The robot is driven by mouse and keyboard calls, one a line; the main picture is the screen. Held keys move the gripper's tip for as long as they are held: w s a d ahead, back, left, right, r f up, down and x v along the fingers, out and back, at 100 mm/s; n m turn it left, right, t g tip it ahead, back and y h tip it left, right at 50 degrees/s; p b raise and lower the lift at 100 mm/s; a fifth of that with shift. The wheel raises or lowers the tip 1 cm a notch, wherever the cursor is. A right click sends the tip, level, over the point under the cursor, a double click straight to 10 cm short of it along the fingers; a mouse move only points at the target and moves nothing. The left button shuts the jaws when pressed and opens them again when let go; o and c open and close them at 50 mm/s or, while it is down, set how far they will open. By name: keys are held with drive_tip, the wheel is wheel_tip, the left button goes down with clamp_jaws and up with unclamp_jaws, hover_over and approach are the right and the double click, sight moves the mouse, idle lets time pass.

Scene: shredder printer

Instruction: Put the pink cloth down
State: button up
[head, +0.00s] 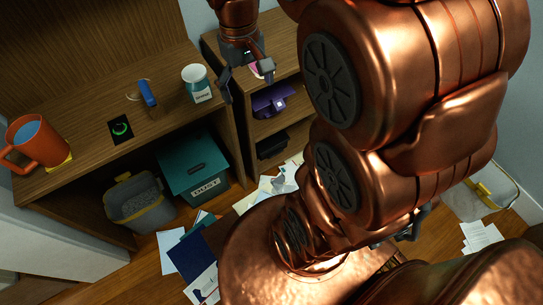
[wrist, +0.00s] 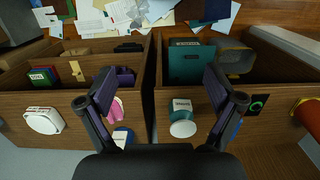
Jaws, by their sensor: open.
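The pink cloth (wrist: 117,108) is a small pink patch on the wooden cabinet top in the wrist view, beside the left finger and partly hidden by it. In the head view, a bit of pink (head: 254,71) shows behind the fingers. My gripper (head: 246,76) is open above the cabinet top. In the wrist view, my gripper (wrist: 160,88) has its two fingers wide apart with nothing between them. I cannot tell whether the left finger touches the cloth.
A teal-and-white jar (head: 196,84), a blue object (head: 148,93), a black pad with a green ring (head: 120,128) and an orange mug (head: 38,142) stand on the left top. Papers (head: 280,182) litter the floor.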

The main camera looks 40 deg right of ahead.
drive_tip(key=s+a+f, duration=0.1)
drive_tip(key=s+a, duration=0.1)
drive_tip(key=s, duration=0.6)
drive_tip(key=s+a+f+n, duration=0.1)
drive_tip(key=s+a+f, duration=0.1)
drive_tip(key=s, duration=0.5)
drive_tip(key=shift+s+a+g, duration=0.3)
drive_tip(key=shift+s+a, duration=0.05)
drive_tip(key=shift+a, duration=0.5)
wheel_tip(320, 180, up, 5)
drive_tip(key=p, duration=0.5)
drive_tip(key=shift+c, duration=0.2)
